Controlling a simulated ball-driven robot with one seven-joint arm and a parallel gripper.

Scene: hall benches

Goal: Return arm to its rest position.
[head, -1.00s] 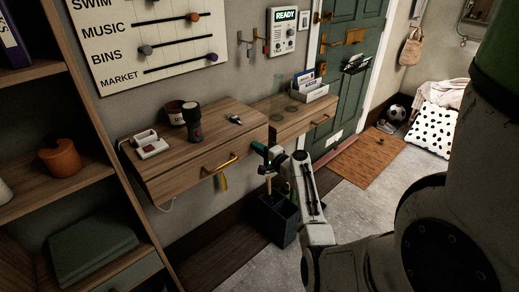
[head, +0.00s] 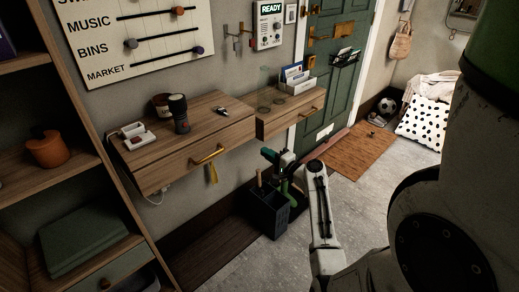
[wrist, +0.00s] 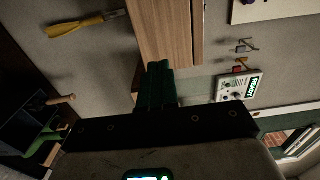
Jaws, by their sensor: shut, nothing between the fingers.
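My gripper (head: 268,154) is in front of the wall in the head view, below the right end of the wooden wall drawer unit (head: 185,160) and above a dark bin. It touches nothing that I can see. In the wrist view its green fingers (wrist: 160,84) are together with nothing between them, in front of the wooden unit. My white forearm rises from the lower right towards it.
The dark bin (head: 267,218) holds items with wooden and green handles, close to my gripper. A brass drawer handle (head: 208,154) sticks out, with a yellow item (head: 211,173) hanging below. A shelf (head: 70,185) stands left.

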